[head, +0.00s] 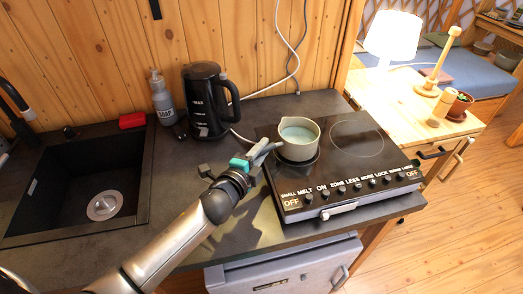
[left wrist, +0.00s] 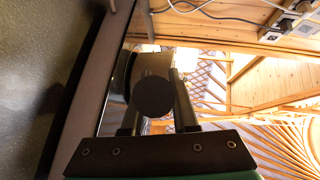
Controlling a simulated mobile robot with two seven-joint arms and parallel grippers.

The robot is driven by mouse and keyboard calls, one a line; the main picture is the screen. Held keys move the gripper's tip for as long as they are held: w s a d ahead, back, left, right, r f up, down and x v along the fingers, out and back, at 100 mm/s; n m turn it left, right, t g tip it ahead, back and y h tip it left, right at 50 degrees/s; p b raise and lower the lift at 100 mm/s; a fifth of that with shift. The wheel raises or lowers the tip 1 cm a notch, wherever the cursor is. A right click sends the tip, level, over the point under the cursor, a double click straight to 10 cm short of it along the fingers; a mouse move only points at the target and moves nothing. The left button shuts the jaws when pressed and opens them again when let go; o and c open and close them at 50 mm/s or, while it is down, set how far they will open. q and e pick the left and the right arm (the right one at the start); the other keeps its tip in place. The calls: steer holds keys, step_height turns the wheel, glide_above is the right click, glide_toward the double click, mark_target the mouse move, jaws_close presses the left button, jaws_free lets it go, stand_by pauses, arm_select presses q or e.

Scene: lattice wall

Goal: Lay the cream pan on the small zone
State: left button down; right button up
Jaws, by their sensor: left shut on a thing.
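The cream pan (head: 300,140) is upright over the left cooking zone of the black hob (head: 345,178). I cannot tell whether its base touches the glass. The pan hides most of that zone, and a dark shadow shows just below its front edge. My left gripper (head: 264,152) is shut on the pan's handle, which points left. In the left wrist view the round dark handle end (left wrist: 155,98) sits between the fingers of my left gripper (left wrist: 158,112). My right gripper is not in view.
A larger ringed zone (head: 357,139) on the right of the hob is empty. A black kettle (head: 207,102), a grey bottle (head: 161,98) and a red block (head: 132,120) stand at the back. A dark sink (head: 135,205) is at left. Knobs line the hob's front.

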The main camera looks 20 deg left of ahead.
arm_select(q)
steer(key=c, duration=1.1)
jaws_free()
steer(key=shift+f, duration=0.15)
steer(key=o, duration=0.4)
steer(key=shift+r, duration=0.25)
steer(key=shift+s, duration=0.4)
steer(key=s, duration=0.3)
steer(key=s+r, duration=0.1)
steer(key=s, duration=0.3)
steer(key=s+a+r, duration=0.1)
steer(key=s, duration=0.3)
steer(key=shift+a, duration=0.1)
